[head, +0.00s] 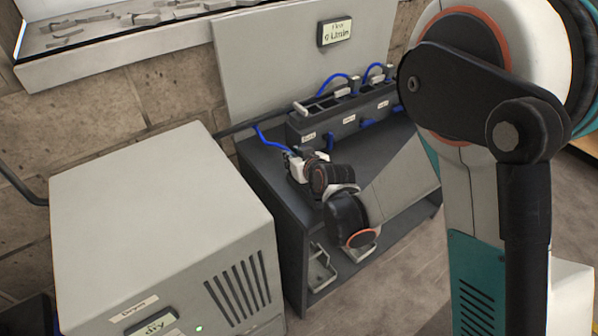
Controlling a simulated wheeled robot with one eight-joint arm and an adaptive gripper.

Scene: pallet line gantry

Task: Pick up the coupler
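My gripper (296,163) is small in the head view, at the left end of the dark table, with my wrist behind it. A blue hose (268,141) comes down from the dark pipe and ends at the gripper's fingers. A small blue piece (291,152) shows at that end; it may be the coupler, but it is too small to be sure. The fingers are partly hidden, so I cannot tell whether they are shut on it. No other piece stands out clearly as the coupler.
A dark manifold block (345,119) with labels and blue hoses stands at the table's back. A panel (258,62) behind carries a flow display (334,32). A big grey dryer cabinet (150,215) stands close on the left. The dark table (385,142) has bare top on the right.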

